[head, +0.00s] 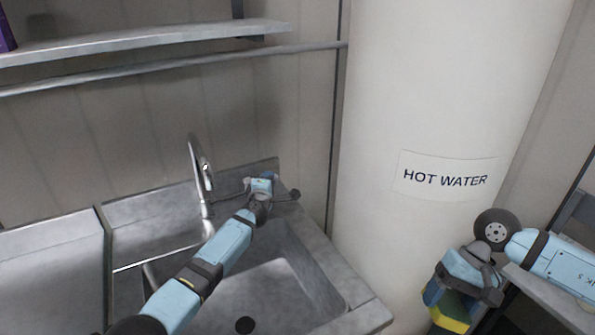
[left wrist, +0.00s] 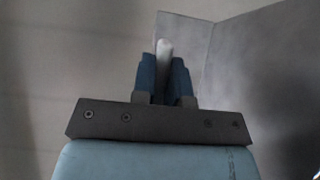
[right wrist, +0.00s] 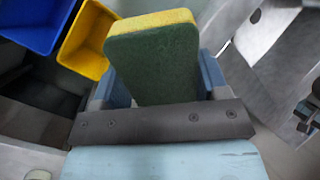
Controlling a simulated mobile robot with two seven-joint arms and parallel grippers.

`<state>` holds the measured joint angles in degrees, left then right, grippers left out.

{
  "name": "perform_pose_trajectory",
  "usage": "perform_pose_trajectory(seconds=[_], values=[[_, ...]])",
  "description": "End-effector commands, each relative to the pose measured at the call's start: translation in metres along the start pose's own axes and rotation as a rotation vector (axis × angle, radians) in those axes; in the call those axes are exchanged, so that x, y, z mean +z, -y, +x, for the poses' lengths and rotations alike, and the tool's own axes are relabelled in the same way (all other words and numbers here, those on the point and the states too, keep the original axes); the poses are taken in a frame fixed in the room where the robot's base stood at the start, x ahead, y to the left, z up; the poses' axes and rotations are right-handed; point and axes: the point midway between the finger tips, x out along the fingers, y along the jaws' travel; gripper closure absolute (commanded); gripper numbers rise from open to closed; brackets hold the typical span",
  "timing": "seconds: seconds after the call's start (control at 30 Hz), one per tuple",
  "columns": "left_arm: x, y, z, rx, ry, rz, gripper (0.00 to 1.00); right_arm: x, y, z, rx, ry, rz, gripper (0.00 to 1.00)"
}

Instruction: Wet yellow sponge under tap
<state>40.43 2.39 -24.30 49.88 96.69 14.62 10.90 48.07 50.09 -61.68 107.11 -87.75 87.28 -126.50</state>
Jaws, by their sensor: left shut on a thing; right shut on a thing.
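The yellow sponge (right wrist: 155,55), with a dark green scouring side, stands between the fingers of my right gripper (right wrist: 160,88), which is shut on it. In the head view the right gripper (head: 465,285) is at the lower right, away from the sink, with the sponge (head: 449,321) below it. The metal tap (head: 203,170) rises at the back of the sink; no water shows at its spout. My left gripper (head: 260,185) is right of the tap. In the left wrist view its fingers (left wrist: 164,78) are shut on a pale rod, apparently the tap handle (left wrist: 164,50).
The sink basin (head: 305,270) lies below my left arm, with a dark drain. A white cylinder (head: 420,110) labelled HOT WATER stands between sink and right arm. A shelf (head: 150,42) runs above. Blue (right wrist: 35,22) and yellow (right wrist: 85,42) bins show in the right wrist view.

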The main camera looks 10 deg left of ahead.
Motion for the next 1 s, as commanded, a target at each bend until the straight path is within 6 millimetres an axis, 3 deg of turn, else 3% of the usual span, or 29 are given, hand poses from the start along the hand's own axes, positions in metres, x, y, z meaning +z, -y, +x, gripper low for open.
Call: perform_pose_trajectory(seconds=[0.43, 0.47, 0.57, 0.87, 1.0], values=[[0.002, -0.001, -0.003, 0.002, 0.06, -0.001, 1.0, 0.0, 0.0, 0.0, 0.0, 0.0, 0.0, 0.51], [0.002, -0.001, -0.003, 0.002, 0.06, -0.001, 0.84, 0.0, 0.0, 0.0, 0.0, 0.0, 0.0, 0.51], [0.002, -0.001, -0.003, 0.001, 0.059, -0.001, 0.61, 0.0, 0.0, 0.0, 0.0, 0.0, 0.0, 0.51], [0.001, 0.0, -0.004, 0.0, 0.058, 0.0, 0.61, 0.001, 0.001, -0.001, 0.0, 0.0, 0.0, 0.51], [0.001, -0.002, -0.014, -0.001, 0.059, -0.001, 0.61, 0.004, 0.004, -0.01, 0.0, 0.0, 0.0, 0.51]])
